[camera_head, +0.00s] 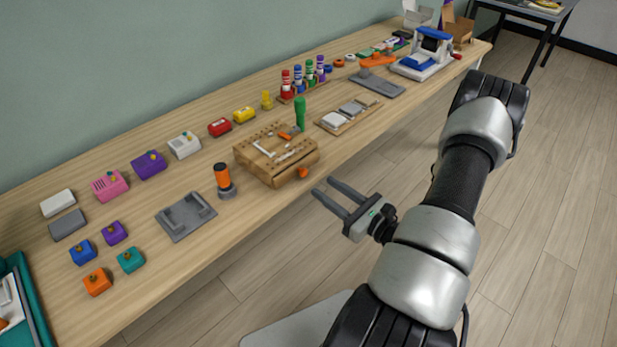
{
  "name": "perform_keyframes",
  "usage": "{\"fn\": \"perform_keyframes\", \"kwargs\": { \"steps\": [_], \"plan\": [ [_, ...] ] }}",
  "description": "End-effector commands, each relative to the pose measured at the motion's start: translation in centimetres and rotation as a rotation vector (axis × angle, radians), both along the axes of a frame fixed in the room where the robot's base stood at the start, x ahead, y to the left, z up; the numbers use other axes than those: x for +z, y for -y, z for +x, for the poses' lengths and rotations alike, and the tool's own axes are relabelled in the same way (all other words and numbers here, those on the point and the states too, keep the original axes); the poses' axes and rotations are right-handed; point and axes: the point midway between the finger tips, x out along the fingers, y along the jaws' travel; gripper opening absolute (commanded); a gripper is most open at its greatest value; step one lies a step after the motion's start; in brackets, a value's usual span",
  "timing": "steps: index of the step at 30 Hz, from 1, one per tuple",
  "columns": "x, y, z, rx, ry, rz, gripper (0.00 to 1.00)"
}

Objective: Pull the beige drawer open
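A beige wooden box (243,157) stands near the front edge of the workbench, with tools lying on its holed top. The drawer looks closed. My gripper (325,186) is in front of the bench edge, to the right of and below the knob in the picture. Its two fingers are apart with nothing between them, and they point toward the box. The fingertips look clear of the knob.
A green-handled tool (300,113) stands upright at the box's back right. An orange-and-grey cylinder (224,181) stands left of the box, and a wooden tray (348,117) lies to its right. The floor (222,310) before the bench (160,265) is mostly clear.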

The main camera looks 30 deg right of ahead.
Motion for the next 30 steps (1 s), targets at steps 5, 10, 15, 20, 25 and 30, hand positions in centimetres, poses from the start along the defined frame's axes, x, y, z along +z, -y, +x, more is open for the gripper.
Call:
{"fn": "perform_keyframes", "kwargs": {
  "steps": [5,10,15,20,25,30],
  "plan": [
    [0.0,-1.4,3.6,0.004,0.002,-0.002,0.37],
    [0.0,-2.1,5.9,0.002,0.001,-0.002,0.37],
    [0.0,-2.5,6.9,0.001,0.0,-0.001,0.37],
    [0.0,-2.6,7.1,0.0,0.0,-0.001,0.37],
    [0.0,-2.6,7.1,0.0,0.0,-0.001,0.3],
    [0.0,-2.5,7.0,0.0,0.0,-0.001,0.01]
  ]
}}
